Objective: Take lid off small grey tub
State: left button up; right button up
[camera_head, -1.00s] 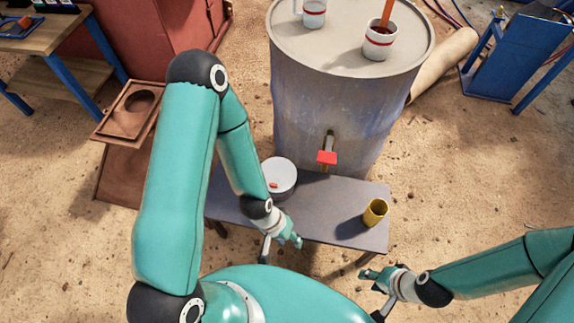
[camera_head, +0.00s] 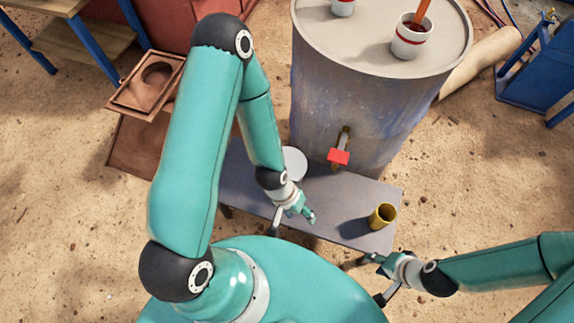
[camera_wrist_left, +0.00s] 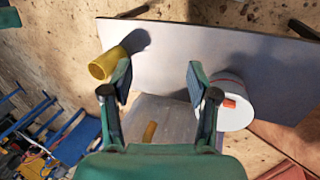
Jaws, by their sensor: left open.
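The small grey tub (camera_head: 297,160) stands on the bench against the drum. In the head view my left arm hides much of it. In the left wrist view the tub (camera_wrist_left: 236,114) shows as a round pale lid with an orange-red piece on it, just right of the right finger. My left gripper (camera_head: 294,220) is open and empty over the bench, nearer to me than the tub. In the left wrist view nothing lies between its fingers (camera_wrist_left: 159,82) but bench and drum behind. My right gripper (camera_head: 366,280) looks open and empty, off the bench's near right corner.
A yellow cup (camera_head: 382,217) stands on the right part of the grey bench (camera_head: 340,195). A large drum (camera_head: 350,100) with a red-handled tap (camera_head: 339,156) rises behind it. Cups stand on the drum, one a red-banded white cup (camera_head: 409,40). A brown metal plate (camera_head: 146,84) is left.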

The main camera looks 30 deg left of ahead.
aim_at(287, 163)
pick_arm(q)
jog(key=w+a+f+b, duration=0.2)
jog(key=w+b, duration=0.3)
jog(key=b, duration=0.2)
jog(key=w+a+f+b, duration=0.2)
jog(key=w+f+b, duration=0.1)
jog(key=w+b, duration=0.25)
jog(key=w+a+r+y+b, duration=0.3)
jog(key=a+r+y+b, duration=0.15)
jog(key=a+b, duration=0.8)
jog(key=shift+n+g+h, duration=0.25)
jog(key=shift+n+g, duration=0.05)
jog(key=f+b, duration=0.1)
jog(key=f, duration=0.2)
jog(key=d+f+b, duration=0.1)
jog(key=f+b, duration=0.1)
jog(key=f, duration=0.1)
jog(key=d+f+b, duration=0.1)
jog(key=f, duration=0.2)
jog(key=shift+s+f, duration=0.2)
jog(key=shift+f, duration=0.1)
jog(key=f+b, duration=0.1)
jog(key=f, duration=0.2)
jog(key=f+b, duration=0.1)
jog(key=f, duration=0.1)
jog(key=shift+a+f+b, duration=0.1)
jog(key=shift+a+b, duration=0.2)
grip_shut()
